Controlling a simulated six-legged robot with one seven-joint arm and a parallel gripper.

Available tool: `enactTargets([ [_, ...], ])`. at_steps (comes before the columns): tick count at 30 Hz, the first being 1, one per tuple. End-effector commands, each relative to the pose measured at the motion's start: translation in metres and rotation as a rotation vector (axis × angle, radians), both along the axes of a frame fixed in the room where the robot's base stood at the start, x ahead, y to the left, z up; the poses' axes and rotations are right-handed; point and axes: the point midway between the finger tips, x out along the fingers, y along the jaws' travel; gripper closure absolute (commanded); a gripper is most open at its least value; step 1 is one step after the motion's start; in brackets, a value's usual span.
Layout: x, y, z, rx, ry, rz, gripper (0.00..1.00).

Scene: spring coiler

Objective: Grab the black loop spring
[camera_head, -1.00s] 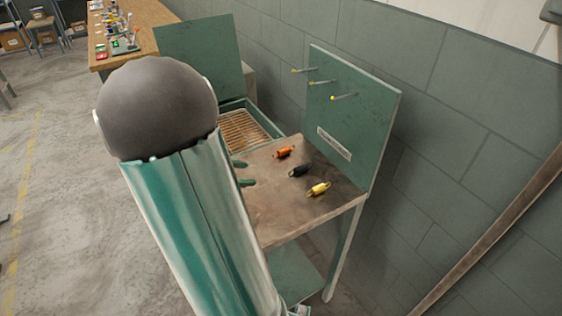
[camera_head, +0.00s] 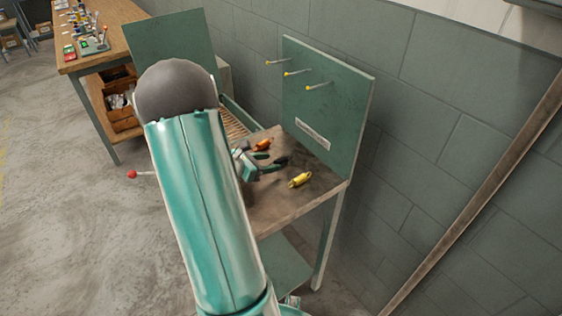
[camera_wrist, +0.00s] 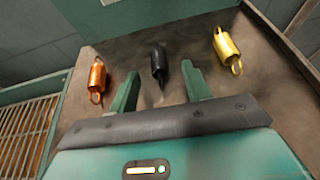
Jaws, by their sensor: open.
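The black loop spring (camera_wrist: 158,62) lies on the brown tabletop in the middle of the wrist view. My gripper (camera_wrist: 160,78) is open, with one green finger on each side of the spring's near end. The spring's near end shows between the fingertips, and its far part lies beyond them. Whether a finger touches it I cannot tell. In the head view my gripper (camera_head: 266,164) is low over the table, and the black spring (camera_head: 282,160) shows at its tips, partly hidden.
An orange spring (camera_wrist: 97,78) lies left of the black one and a yellow spring (camera_wrist: 227,48) right. A green upright board (camera_head: 325,105) with yellow-tipped pegs stands behind the table (camera_head: 290,208). A slatted tray (camera_wrist: 25,130) is at the left.

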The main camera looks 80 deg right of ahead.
Motion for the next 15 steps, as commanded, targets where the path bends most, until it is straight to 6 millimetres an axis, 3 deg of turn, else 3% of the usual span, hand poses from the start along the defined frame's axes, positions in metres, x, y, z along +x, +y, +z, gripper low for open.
enactTargets([
  [7,-0.022,-0.025,-0.016,0.000,0.000,-0.004,0.51],
  [15,-0.024,-0.029,-0.018,0.000,0.000,-0.001,0.51],
])
